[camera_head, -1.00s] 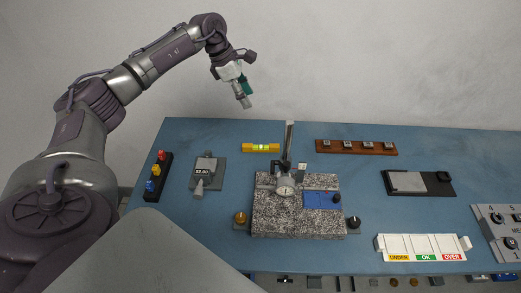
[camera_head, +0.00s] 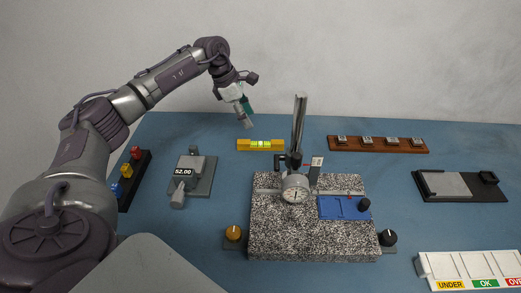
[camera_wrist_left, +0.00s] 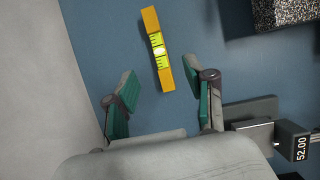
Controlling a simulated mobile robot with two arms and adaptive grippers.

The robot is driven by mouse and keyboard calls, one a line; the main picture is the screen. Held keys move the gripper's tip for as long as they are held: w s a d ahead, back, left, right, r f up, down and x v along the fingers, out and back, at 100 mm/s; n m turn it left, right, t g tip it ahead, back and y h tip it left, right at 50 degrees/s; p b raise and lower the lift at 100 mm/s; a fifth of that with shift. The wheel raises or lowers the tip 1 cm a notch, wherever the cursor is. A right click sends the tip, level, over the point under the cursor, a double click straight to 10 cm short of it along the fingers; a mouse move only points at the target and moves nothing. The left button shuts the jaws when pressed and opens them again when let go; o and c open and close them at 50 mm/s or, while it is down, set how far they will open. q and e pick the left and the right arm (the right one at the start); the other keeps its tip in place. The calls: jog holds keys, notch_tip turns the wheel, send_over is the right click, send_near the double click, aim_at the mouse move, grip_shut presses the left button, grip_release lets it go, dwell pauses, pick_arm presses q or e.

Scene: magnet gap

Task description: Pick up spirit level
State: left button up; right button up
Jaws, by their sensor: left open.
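The spirit level (camera_head: 261,145) is a short yellow bar with a bright green vial. It lies on the blue table near the back edge, left of the dial gauge post. It also shows in the left wrist view (camera_wrist_left: 157,46), beyond the fingertips and roughly lengthwise to the gap. My left gripper (camera_head: 246,122) is above the table, just left of and above the level in the head view. My right gripper is not in view.
A speckled granite block (camera_head: 310,239) with a dial gauge (camera_head: 295,188) on a tall post stands right of the level. A grey device reading 52.00 (camera_head: 196,176) is at left. A brown block rack (camera_head: 377,145) lies at the back right. Blue table around the level is clear.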

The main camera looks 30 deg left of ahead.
pick_arm(q)
jog(key=b, duration=0.3)
send_over(260, 143)
jog(key=s+a, duration=0.1)
jog(key=a, duration=0.1)
jog(key=f, duration=0.5)
jog(key=shift+d+f, duration=0.35)
jog(key=shift+f, duration=0.25)
jog(key=b+x, duration=0.2)
jog(key=x, duration=0.1)
jog(key=b+x, duration=0.1)
jog(key=shift+f, duration=0.4)
jog(key=shift+w, duration=0.1)
jog(key=shift+r, duration=0.1)
grip_shut()
